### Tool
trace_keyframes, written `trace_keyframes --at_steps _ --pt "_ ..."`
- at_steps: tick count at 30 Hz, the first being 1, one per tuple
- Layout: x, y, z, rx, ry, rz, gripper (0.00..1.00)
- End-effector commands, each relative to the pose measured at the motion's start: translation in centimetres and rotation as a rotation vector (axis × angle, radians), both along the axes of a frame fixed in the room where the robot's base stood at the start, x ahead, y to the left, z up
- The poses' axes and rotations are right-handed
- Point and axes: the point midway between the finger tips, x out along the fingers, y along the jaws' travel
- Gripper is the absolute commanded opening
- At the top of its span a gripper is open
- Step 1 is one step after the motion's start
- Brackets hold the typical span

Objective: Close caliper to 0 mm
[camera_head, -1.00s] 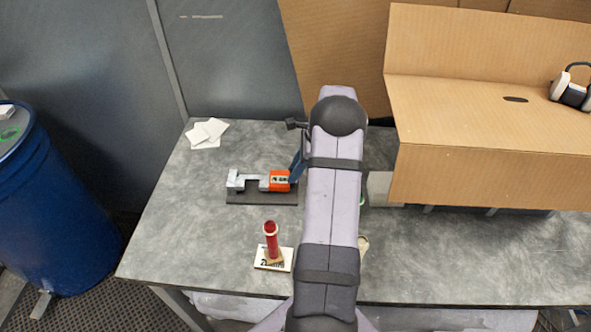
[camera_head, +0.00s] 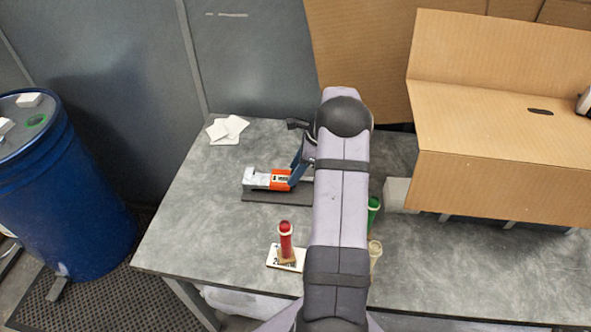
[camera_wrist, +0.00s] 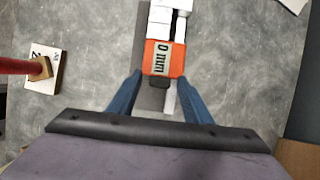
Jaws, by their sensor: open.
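The caliper (camera_head: 257,179) lies on a dark base plate (camera_head: 262,197) on the grey table in the head view. Its orange slider (camera_head: 281,180) sits up against the white jaw part, with no clear gap between them. My gripper (camera_wrist: 160,79) is open. Its two blue fingers are on either side of the beam, at the slider's near end. I cannot tell whether they touch it. In the head view, my arm hides the caliper's right end.
A red marker-like object (camera_head: 285,240) stands on a white label card (camera_head: 287,258) in front of the caliper. A green object (camera_head: 374,212) stands right of my arm. White cards (camera_head: 227,129) lie at the back left. A cardboard box (camera_head: 500,150) fills the back right.

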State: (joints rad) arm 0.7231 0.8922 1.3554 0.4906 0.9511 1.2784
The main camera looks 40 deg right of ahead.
Motion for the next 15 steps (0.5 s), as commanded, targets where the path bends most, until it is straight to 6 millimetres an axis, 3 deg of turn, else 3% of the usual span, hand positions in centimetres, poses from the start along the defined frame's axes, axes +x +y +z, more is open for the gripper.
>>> trace_keyframes --at_steps 5,15 --pt "-0.2 -0.4 0.8 -0.002 -0.003 -0.002 0.45" --pt "-1.3 -1.7 4.9 -0.003 -0.003 -0.002 0.45"
